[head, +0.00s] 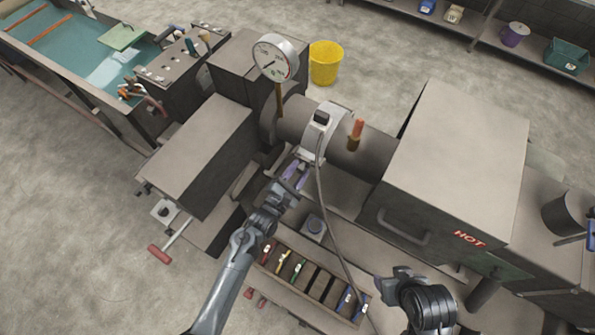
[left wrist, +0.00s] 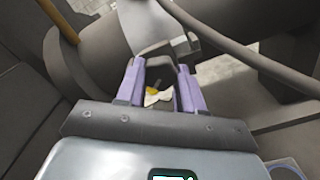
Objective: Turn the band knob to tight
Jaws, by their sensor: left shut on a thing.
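The pale metal band (head: 318,140) wraps around the dark barrel (head: 365,150) and carries a small black block on top. My left gripper (head: 302,170) reaches up to the band's lower front edge, with its purple fingers shut on the band knob. In the left wrist view, a small white and yellow part, seemingly of the knob (left wrist: 156,97), shows between the fingers (left wrist: 161,68). The fingers and palm hide most of the knob, and its setting cannot be read. The band (left wrist: 148,28) also shows just beyond the fingertips. My right gripper (head: 395,280) is at the lower right, away from the band.
A grey cable (head: 332,210) hangs from the band past my left gripper. A tray (head: 318,283) of coloured tools lies below. A dial gauge (head: 275,58) stands left of the band, and a box marked HOT (head: 465,150) stands right. An orange-tipped fitting (head: 356,133) rises from the barrel.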

